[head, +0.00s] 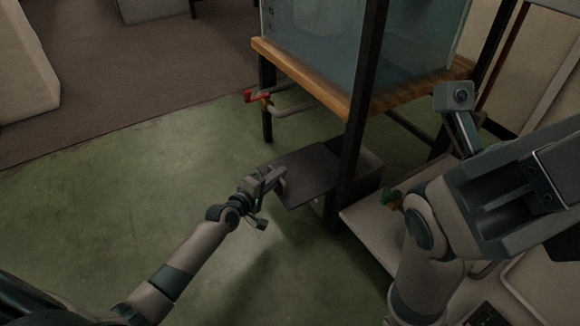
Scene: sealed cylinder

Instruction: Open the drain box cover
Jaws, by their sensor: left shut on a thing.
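The drain box cover (312,172) is a dark flat plate on the floor-level box under the tank stand. Its near left part juts out past the box front. The grey drain box (366,178) shows beside and behind a black stand leg, which hides part of it. My left gripper (276,183) is shut on the cover's left edge. I cannot tell how far the cover is lifted. My right arm fills the right side of the view; its fingertips cannot be made out.
A glass tank (345,45) stands on a wooden shelf (300,72) with black legs. A red-handled valve (258,96) sticks out at its left. The green floor (110,190) at left is clear.

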